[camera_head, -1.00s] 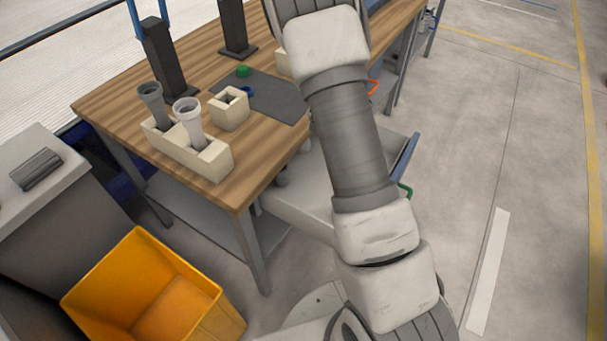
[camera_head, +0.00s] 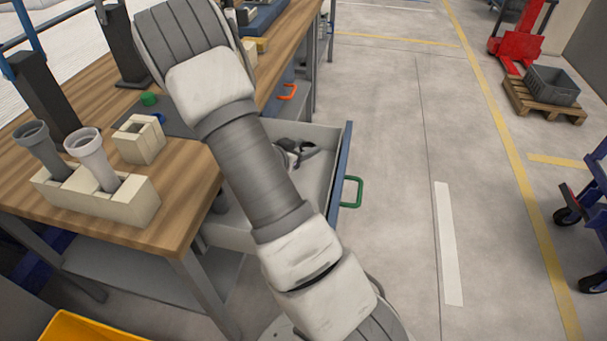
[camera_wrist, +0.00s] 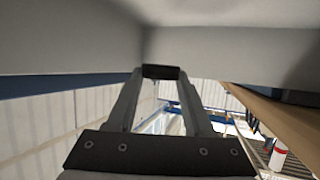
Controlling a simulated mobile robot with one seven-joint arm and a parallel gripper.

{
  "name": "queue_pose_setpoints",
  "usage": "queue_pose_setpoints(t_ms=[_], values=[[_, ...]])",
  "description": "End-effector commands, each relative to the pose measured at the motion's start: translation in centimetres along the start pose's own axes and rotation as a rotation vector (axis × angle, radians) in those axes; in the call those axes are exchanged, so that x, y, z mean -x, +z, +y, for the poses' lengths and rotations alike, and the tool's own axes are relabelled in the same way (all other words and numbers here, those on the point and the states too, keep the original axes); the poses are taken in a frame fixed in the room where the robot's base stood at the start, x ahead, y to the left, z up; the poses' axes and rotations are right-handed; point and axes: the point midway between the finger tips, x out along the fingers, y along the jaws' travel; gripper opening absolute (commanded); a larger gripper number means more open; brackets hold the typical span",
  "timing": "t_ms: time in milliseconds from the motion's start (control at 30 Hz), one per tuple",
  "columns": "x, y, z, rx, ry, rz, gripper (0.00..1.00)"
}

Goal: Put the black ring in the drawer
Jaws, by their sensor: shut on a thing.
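The drawer (camera_head: 316,184) is pulled out under the wooden workbench, with a blue front and a green handle (camera_head: 352,191). Its near part is hidden behind my arm. My gripper (camera_wrist: 161,75) is shut on a small dark piece, the black ring (camera_wrist: 161,71), seen edge-on between the fingertips in the wrist view. Grey panels, likely drawer surfaces, fill the upper part of that view close to the fingertips. In the head view a dark shape (camera_head: 304,149) shows in the drawer just past my arm. I cannot tell whether it is my gripper or the ring.
The workbench (camera_head: 190,205) holds a cream block with two grey pipes (camera_head: 95,160), a cream square block (camera_head: 138,140) and a green cap (camera_head: 149,98). A yellow bin (camera_head: 85,328) stands at lower left. The floor right of the drawer is clear.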

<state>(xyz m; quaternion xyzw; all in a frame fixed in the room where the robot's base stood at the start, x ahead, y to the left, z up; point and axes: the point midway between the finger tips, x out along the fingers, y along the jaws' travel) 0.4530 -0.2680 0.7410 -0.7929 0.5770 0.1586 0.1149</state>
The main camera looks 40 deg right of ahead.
Motion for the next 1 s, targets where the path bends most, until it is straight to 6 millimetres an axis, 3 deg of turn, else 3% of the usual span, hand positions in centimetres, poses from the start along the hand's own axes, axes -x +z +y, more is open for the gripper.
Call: queue_pose_setpoints(t_ms=[100,267,533,1000], values=[[0.6,1.6,1.3,0.002,-0.001,0.0,0.0],[0.8,2.1,1.9,0.0,-0.001,0.002,0.0],[-0.6,5.6,1.9,0.002,0.0,0.0,0.0],[-0.9,6.2,1.8,0.0,-0.001,0.001,0.0]])
